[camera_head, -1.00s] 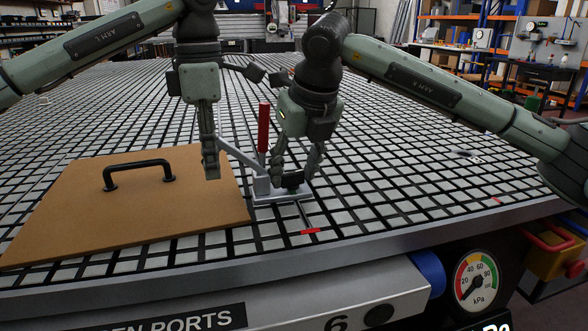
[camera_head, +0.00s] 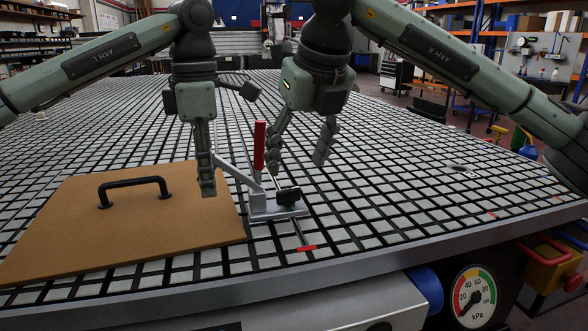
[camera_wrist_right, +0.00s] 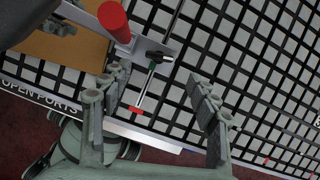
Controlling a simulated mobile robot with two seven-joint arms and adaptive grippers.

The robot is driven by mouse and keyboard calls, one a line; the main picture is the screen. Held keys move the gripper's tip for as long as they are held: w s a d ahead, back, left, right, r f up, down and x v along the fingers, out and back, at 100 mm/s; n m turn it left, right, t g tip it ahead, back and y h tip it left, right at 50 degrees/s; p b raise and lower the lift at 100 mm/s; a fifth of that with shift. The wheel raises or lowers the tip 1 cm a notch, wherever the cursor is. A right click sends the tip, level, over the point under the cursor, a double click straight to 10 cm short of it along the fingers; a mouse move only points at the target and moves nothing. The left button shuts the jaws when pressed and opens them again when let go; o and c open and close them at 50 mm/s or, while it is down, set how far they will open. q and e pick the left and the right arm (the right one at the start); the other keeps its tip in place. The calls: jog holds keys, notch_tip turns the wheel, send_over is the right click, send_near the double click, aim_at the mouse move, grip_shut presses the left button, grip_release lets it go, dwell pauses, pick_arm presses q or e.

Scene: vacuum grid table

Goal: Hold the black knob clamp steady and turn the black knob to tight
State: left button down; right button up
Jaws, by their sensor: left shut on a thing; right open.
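The clamp has a red upright handle (camera_head: 259,146), a grey metal base (camera_head: 268,212) and a black knob (camera_head: 289,196) at its right side. It stands on the grid table beside the brown board. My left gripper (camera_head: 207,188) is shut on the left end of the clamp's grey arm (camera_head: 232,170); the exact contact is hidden. My right gripper (camera_head: 297,165) is open and empty, above the knob and apart from it. In the right wrist view the knob (camera_wrist_right: 158,57) and red handle (camera_wrist_right: 113,18) lie beyond the spread fingers (camera_wrist_right: 162,88).
The brown board (camera_head: 75,220) with a black handle (camera_head: 135,188) lies left of the clamp. A thin rod with a red end (camera_head: 306,248) reaches toward the table's front edge (camera_head: 330,259). The grid to the right is largely clear. A pressure gauge (camera_head: 473,297) is below the edge.

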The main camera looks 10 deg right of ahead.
dwell(0.4)
pick_arm(q)
jog(key=c, duration=1.4)
grip_release()
jog(key=shift+o, duration=0.2)
